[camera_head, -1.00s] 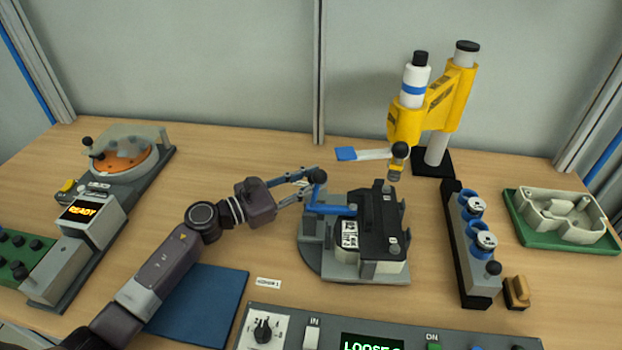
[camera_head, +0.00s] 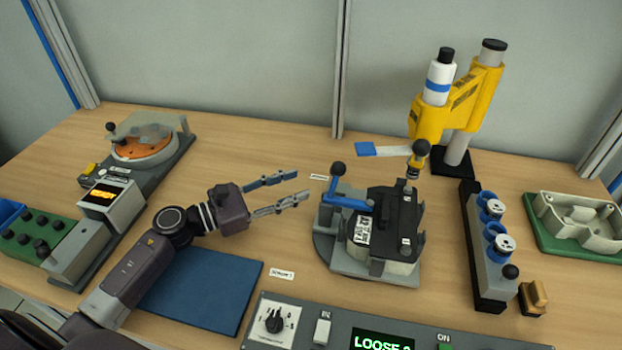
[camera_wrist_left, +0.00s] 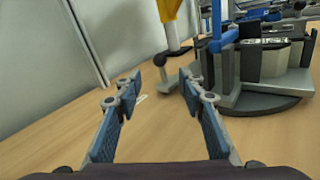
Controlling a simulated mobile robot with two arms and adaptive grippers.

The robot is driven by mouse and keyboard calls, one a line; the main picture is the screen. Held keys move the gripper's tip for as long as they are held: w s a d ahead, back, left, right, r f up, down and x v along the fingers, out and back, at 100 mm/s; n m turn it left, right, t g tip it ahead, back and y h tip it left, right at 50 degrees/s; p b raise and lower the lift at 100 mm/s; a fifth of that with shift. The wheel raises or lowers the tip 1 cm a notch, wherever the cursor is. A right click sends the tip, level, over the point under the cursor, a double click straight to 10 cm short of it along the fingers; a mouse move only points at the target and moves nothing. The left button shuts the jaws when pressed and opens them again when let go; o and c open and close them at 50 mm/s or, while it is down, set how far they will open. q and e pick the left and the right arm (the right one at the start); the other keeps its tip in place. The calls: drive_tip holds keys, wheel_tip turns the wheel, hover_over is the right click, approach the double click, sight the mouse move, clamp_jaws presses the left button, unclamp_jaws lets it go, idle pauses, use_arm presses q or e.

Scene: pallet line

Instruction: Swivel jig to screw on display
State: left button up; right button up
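The swivel jig (camera_head: 372,262) stands mid-table on a round grey base, with a black-topped part (camera_head: 392,215) in it. A blue lever (camera_head: 346,200) with a black knob (camera_head: 338,168) rises at its left; the jig also shows in the left wrist view (camera_wrist_left: 250,88). My left gripper (camera_head: 300,186) is open and empty, left of the lever and apart from it. In the left wrist view its fingers (camera_wrist_left: 161,80) are spread with nothing between them. The display (camera_head: 383,341) shows green text starting "LOOSE"; its last character is cut off. My right gripper is not in view.
A yellow screwdriver stand (camera_head: 443,110) rises behind the jig. A grey rack (camera_head: 488,250) and green tray (camera_head: 560,240) are at right. A blue mat (camera_head: 200,290) lies in front. Two small labels (camera_head: 283,274) (camera_head: 318,177) sit left of the jig.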

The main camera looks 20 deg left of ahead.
use_arm(q)
drive_tip(key=shift+v, duration=1.15)
